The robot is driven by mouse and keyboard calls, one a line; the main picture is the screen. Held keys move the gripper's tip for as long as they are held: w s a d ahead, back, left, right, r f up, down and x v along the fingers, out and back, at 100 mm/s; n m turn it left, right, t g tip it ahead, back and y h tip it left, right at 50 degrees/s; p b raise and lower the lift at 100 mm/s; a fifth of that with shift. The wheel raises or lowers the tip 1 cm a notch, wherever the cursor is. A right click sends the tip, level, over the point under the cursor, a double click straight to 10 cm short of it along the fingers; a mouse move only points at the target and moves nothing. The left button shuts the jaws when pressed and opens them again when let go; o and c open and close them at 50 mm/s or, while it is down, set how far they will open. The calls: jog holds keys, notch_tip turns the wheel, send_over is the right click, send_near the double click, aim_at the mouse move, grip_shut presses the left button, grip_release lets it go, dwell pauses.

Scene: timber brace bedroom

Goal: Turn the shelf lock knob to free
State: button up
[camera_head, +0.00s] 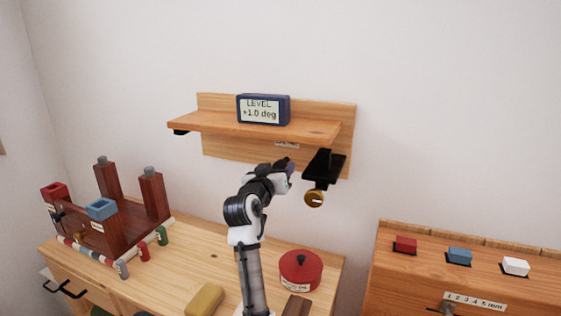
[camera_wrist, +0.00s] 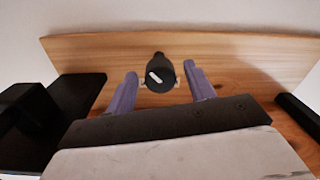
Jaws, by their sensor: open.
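The shelf lock knob (camera_wrist: 160,74) is a round black knob with a white pointer line, set against the shelf's wooden back board. The pointer slants from upper left to lower right in the wrist view. My gripper (camera_wrist: 160,68) is open, with one purple finger on each side of the knob. Gaps show between fingers and knob; I cannot tell any contact. In the head view, my gripper (camera_head: 289,167) is below the shelf (camera_head: 220,127), and the knob is not distinguishable there. A blue level display (camera_head: 263,109) on the shelf reads +1.0 deg.
A black bracket (camera_head: 323,167) with a brass knob (camera_head: 314,198) hangs under the shelf's right end, close to my gripper. Below are a bench (camera_head: 180,270) with a red lidded pot (camera_head: 301,270), a yellow block (camera_head: 205,299) and a dark red wooden stand (camera_head: 130,225).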

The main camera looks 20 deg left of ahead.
jog(key=shift+w, duration=1.3)
jog(key=shift+c, duration=0.4)
jog(key=c, duration=0.9)
jog(key=shift+f, duration=0.1)
